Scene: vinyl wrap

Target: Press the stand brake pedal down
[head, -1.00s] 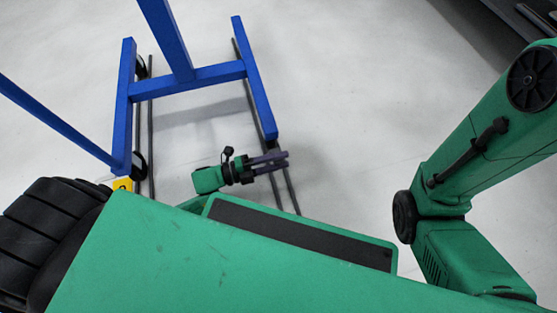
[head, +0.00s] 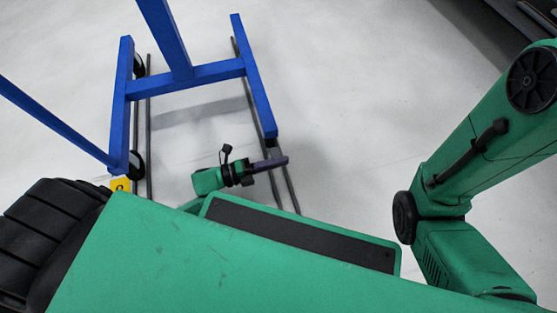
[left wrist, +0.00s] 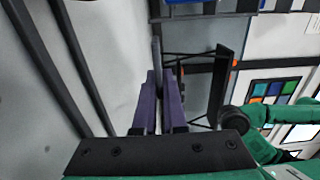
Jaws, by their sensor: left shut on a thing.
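The blue stand (head: 187,82) is at the upper left of the head view, with black wheels (head: 137,163) at its left side. A small yellow piece (head: 120,184) shows by the lower left wheel; I cannot tell if it is the brake pedal. My left gripper (head: 284,161) is beside the stand's lower right end, its purple fingers together. In the left wrist view its fingertips (left wrist: 157,76) are shut on a thin grey piece (left wrist: 156,50), which I cannot identify for sure. My right gripper is out of view.
Long dark rails (head: 149,120) lie along the floor by the stand. Pale floor (head: 340,100) is open right of the stand. A dark structure (head: 520,25) is at the top right. Framed coloured panels (left wrist: 275,95) show in the left wrist view.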

